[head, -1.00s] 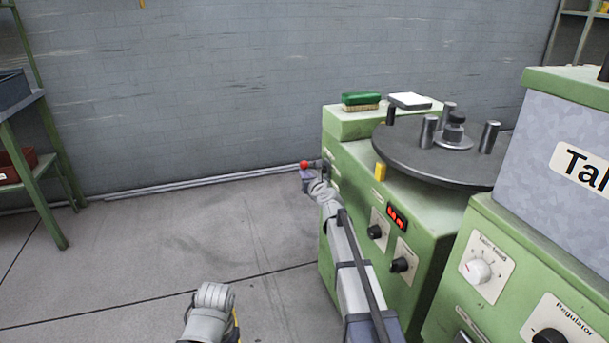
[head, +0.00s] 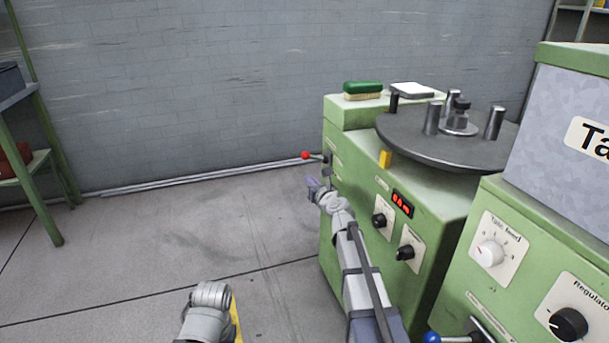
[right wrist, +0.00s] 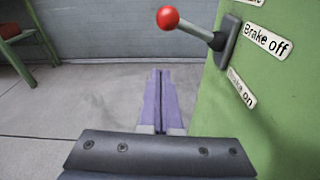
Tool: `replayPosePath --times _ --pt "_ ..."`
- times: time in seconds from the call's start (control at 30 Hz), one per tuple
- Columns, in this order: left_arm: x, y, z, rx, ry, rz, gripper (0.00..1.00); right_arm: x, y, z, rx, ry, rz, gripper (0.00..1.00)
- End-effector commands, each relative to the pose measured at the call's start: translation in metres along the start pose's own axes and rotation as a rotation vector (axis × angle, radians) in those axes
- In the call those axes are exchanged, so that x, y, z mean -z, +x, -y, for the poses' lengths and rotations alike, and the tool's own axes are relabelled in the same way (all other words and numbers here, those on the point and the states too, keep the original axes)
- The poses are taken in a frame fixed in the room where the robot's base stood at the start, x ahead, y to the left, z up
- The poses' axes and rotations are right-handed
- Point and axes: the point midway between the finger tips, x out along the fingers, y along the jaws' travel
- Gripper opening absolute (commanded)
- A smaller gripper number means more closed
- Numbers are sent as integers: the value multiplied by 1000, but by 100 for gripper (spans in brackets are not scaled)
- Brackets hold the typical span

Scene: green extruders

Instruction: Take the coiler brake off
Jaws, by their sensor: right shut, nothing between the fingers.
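The coiler brake lever has a red knob (head: 305,155) and sticks out from the left side of the green coiler (head: 345,215). In the right wrist view the red knob (right wrist: 168,18) is on a grey rod from a dark plate, beside the "Brake off" label (right wrist: 266,41); the "Brake on" label (right wrist: 241,88) is lower. My right gripper (head: 313,186) has its purple fingers together and empty. They point forward below the knob, apart from it, and show in the wrist view (right wrist: 161,75). My left arm's wrist shows at the bottom; its fingers do not.
The coiler's round dark plate (head: 420,145) with posts overhangs its top. A brush (head: 363,88) lies behind it. Another green machine (head: 500,245) stands at the right, a shelf (head: 35,170) at the left. The floor left of the coiler is clear.

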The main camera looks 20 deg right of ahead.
Motion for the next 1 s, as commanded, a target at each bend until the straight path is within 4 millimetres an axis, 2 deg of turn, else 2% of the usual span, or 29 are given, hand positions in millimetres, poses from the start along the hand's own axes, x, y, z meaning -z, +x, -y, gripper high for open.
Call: replayPosePath --times 0.03,0.23,0.83,0.93,1.0 --pt "0 -2 0 0 0 0 50 0 -13 -1 1 0 0 0" --pt "0 -5 0 0 1 0 50 0 -31 0 0 0 0 0" --pt "0 -5 1 0 1 0 50 0 -36 0 -2 -4 -1 0" --pt "0 -8 1 0 2 0 50 4 -38 -16 -35 -71 -23 0" --pt "-1 -12 1 0 2 0 50 11 -42 -42 -95 -197 -59 0"
